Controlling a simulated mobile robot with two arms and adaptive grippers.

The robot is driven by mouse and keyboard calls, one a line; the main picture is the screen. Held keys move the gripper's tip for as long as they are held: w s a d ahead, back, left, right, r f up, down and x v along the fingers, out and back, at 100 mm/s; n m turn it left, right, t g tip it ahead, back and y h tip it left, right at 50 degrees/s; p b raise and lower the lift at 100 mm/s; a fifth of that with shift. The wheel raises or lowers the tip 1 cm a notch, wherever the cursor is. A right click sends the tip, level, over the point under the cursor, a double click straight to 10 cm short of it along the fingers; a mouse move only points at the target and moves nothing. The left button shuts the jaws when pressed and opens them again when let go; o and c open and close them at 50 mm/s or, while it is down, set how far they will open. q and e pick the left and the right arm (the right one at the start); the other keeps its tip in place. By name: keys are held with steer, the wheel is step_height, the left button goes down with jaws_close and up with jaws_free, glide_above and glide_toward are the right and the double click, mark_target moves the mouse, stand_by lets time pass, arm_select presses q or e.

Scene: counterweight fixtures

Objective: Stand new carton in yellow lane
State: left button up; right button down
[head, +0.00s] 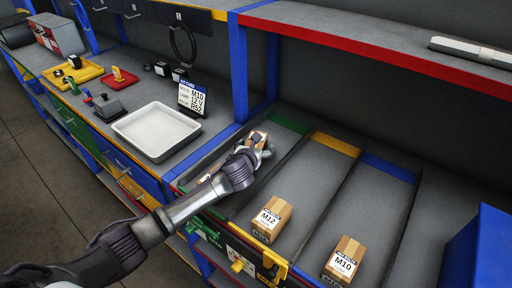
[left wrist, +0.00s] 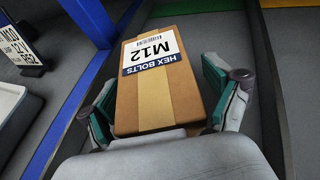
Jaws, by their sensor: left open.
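A brown carton (left wrist: 155,95) labelled "HEX BOLTS M12" lies between my left gripper's fingers in the left wrist view. In the head view this carton (head: 257,137) is in the green-marked lane, partly hidden by my gripper. My left gripper (head: 256,151) is open around it, one teal-padded finger on each side; whether the pads touch it I cannot tell. The yellow lane (head: 333,144) has a yellow strip at its back and an M12 carton (head: 270,219) at its front; the rest of it is bare. My right gripper is not in view.
An M10 carton (head: 344,260) is at the front of the blue-marked lane. Another carton (head: 209,172) shows partly behind my arm in the green lane. Low dividers (head: 296,165) separate the lanes. A white tray (head: 156,130) and a card reading M10 (head: 192,97) stand left, beside a blue post (head: 238,70).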

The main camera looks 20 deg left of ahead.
arm_select(q)
steer(key=c, duration=1.5)
steer(key=shift+s, duration=0.1)
steer(key=shift+c, duration=1)
steer(key=shift+r, duration=0.15)
